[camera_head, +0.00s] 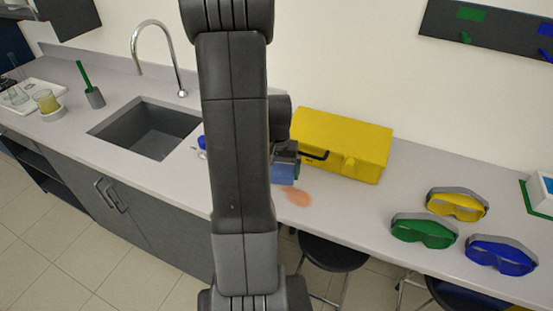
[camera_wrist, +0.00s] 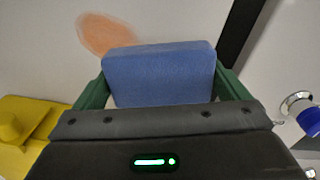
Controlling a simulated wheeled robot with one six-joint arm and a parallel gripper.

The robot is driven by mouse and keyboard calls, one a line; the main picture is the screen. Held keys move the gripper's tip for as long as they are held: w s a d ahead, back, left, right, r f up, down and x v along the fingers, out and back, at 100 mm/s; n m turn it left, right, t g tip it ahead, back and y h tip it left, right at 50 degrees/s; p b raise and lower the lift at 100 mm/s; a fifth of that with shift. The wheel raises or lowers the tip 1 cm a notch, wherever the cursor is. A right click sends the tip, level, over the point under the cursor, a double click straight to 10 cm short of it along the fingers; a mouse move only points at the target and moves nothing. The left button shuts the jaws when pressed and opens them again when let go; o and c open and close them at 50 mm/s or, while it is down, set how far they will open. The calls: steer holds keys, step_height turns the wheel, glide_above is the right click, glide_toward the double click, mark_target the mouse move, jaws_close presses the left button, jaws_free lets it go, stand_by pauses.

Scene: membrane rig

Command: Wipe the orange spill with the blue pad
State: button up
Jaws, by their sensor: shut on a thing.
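The orange spill (camera_head: 296,195) is a faint smear on the grey counter, just right of my gripper (camera_head: 284,158) in the head view. In the wrist view the spill (camera_wrist: 106,34) lies beyond the upper left of the pad. The blue pad (camera_wrist: 160,72) is held between the two green fingers of my gripper (camera_wrist: 160,88), which is shut on it. In the head view the pad (camera_head: 285,174) is partly hidden by my arm. It is at or just above the counter beside the spill; I cannot tell whether it touches.
A yellow case (camera_head: 345,143) stands behind the spill against the wall. Yellow (camera_head: 457,205), green (camera_head: 424,231) and blue goggles (camera_head: 500,255) lie to the right. The sink (camera_head: 150,130) is to the left. The counter's front edge is close to the spill.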

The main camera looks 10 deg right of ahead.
steer(key=shift+r+p, duration=0.7)
steer(key=shift+r, duration=0.6)
